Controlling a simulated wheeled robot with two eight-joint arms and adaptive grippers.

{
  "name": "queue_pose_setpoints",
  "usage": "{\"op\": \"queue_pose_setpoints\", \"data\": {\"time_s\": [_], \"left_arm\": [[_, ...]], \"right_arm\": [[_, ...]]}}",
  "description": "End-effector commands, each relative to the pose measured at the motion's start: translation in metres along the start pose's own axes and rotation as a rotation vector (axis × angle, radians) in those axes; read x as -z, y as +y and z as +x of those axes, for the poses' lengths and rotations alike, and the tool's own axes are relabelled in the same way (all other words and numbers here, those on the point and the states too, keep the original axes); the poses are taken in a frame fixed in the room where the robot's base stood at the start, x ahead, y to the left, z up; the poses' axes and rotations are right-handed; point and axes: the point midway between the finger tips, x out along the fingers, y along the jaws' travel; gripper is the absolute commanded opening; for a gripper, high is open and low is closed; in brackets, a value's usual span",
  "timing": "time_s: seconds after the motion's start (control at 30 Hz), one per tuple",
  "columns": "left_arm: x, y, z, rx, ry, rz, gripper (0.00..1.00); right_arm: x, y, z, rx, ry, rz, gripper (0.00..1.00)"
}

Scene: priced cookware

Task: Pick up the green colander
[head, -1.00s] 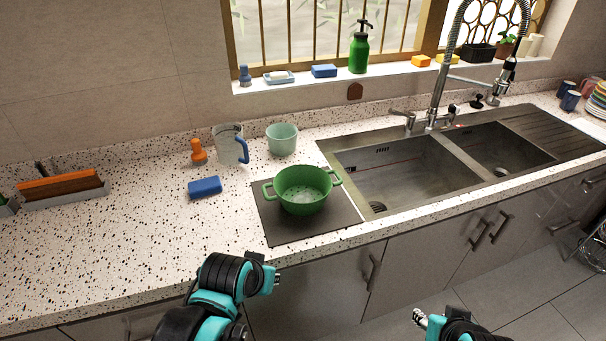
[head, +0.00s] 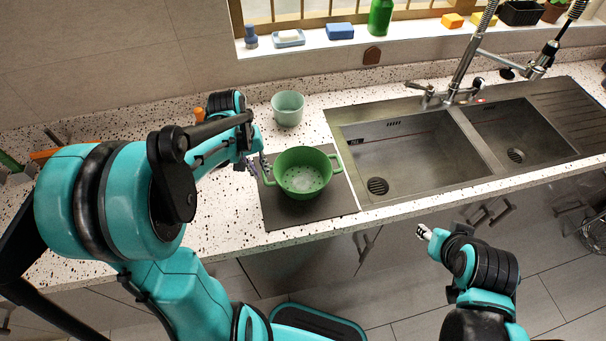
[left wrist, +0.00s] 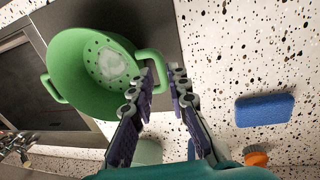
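The green colander (head: 303,172) stands upright on a dark mat (head: 318,212) on the counter, left of the sink. It has two loop handles and holes in its base; it also shows in the left wrist view (left wrist: 88,80). My left gripper (head: 252,168) is at the colander's left handle. In the left wrist view its fingers (left wrist: 163,80) are apart, one on each side of the handle's bar; contact is not clear. My right gripper (head: 424,232) is away from the counter, low at the right, and its fingers are too small to read.
A pale green bowl (head: 288,108) stands behind the colander. The sink (head: 410,150) is to the right. In the left wrist view a blue sponge (left wrist: 265,110) and an orange-topped item (left wrist: 256,158) lie near the gripper. My left arm hides much of the left counter.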

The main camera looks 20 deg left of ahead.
Motion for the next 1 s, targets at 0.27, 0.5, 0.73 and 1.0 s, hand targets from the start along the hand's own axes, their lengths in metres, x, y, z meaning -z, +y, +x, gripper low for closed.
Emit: {"op": "queue_pose_setpoints", "data": {"time_s": [0.27, 0.5, 0.73, 1.0], "left_arm": [[0.006, -0.001, 0.04, 0.0, 0.001, 0.002, 0.16], [0.006, -0.001, 0.042, 0.0, 0.001, 0.001, 0.16], [0.006, -0.001, 0.041, 0.0, 0.001, 0.001, 0.0], [0.006, 0.0, 0.04, 0.0, 0.001, 0.001, 0.0]], "right_arm": [[-0.008, 0.0, 0.012, 0.0, 0.0, 0.0, 0.4], [-0.008, 0.0, 0.011, 0.0, 0.0, 0.0, 0.4], [-0.008, 0.0, 0.011, 0.0, 0.0, 0.0, 0.4], [-0.007, 0.0, 0.011, 0.0, 0.0, 0.0, 0.4]]}}
